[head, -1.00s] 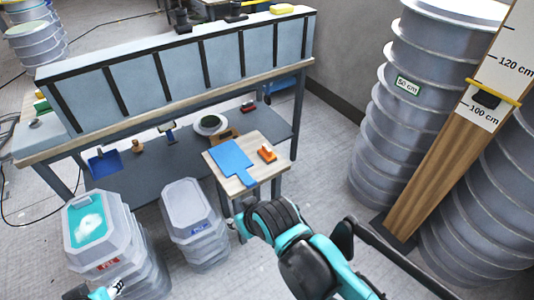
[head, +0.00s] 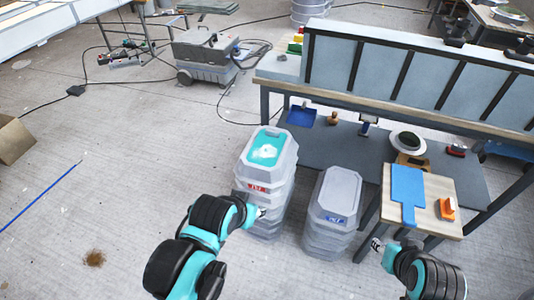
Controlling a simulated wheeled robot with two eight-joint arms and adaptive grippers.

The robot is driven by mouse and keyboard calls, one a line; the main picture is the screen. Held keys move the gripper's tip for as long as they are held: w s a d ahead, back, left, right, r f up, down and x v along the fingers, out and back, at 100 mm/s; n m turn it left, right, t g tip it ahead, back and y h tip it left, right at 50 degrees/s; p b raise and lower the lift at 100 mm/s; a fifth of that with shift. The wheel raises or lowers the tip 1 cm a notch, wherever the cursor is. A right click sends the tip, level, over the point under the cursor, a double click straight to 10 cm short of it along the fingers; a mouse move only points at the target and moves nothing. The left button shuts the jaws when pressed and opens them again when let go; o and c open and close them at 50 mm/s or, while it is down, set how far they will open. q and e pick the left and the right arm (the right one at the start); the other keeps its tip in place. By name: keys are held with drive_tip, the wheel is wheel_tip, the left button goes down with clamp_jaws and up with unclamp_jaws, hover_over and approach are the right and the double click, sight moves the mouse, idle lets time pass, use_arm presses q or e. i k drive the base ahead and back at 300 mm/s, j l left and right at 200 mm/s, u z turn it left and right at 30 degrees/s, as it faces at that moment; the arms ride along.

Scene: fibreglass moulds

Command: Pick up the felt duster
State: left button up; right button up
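No thing in the head view can be told for certain as the felt duster. A small red and dark block (head: 455,150) on the grey lower shelf of the bench looks most like one. An orange block with a raised grip (head: 447,208) sits on the small wooden table (head: 440,187), beside a blue paddle-shaped board (head: 407,190). My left gripper (head: 261,213) is by the left stack of grey tubs, well left of both blocks. My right gripper (head: 376,245) is low, in front of the small table. Both grippers are too small to show their finger opening.
Two stacks of grey tubs (head: 335,198) stand left of the small table; the left one holds teal contents (head: 267,148). The bench shelf (head: 345,146) also carries a blue tray (head: 301,117) and a round white-rimmed item (head: 408,142). Open floor lies left, with cables and a grey machine (head: 206,55).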

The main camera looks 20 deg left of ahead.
sight(446, 208)
drive_tip(key=i+l+z, duration=0.25)
drive_tip(key=z, duration=0.15)
drive_tip(key=i+l+z, duration=0.1)
drive_tip(key=i+z, duration=0.7)
drive_tip(key=k+l, duration=0.05)
drive_tip(key=k, duration=0.05)
